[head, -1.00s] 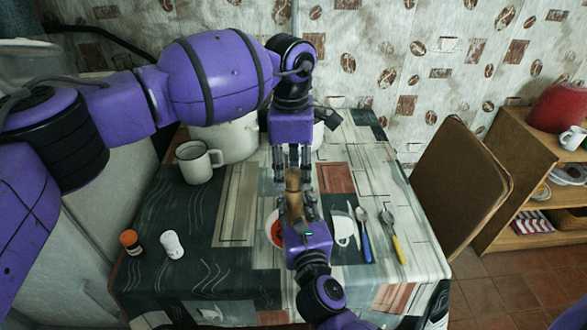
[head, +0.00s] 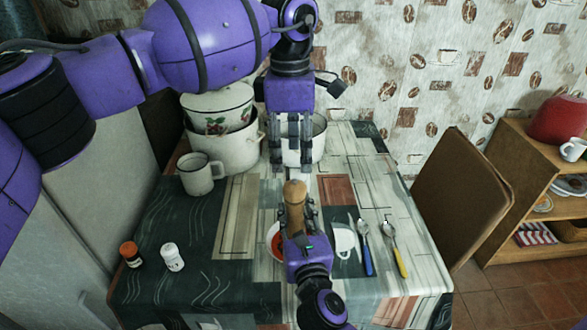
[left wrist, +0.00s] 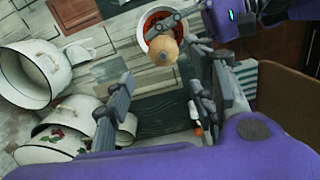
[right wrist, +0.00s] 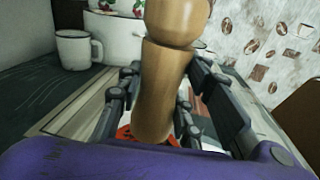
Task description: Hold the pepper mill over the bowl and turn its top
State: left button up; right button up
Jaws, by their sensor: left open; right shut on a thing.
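The wooden pepper mill (head: 294,200) stands upright in my right gripper (head: 297,222), which is shut on its body. The right wrist view shows the mill (right wrist: 160,95) between the fingers, its rounded top free above them. The bowl (head: 273,238), white with red contents, sits on the table just under and to the left of the mill, partly hidden by the gripper. It also shows in the left wrist view (left wrist: 147,23), behind the mill's top (left wrist: 163,51). My left gripper (head: 291,165) is open and empty, pointing down above and beyond the mill, apart from it.
A white mug (head: 197,176) and enamel pots (head: 238,150) stand at the back left. Two shakers (head: 172,257) stand at the front left. A blue-handled spoon (head: 366,250) and a yellow-handled spoon (head: 396,250) lie right of the bowl. A chair (head: 445,200) stands at the right.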

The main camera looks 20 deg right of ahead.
pick_arm(q)
jog(key=shift+r, duration=1.7)
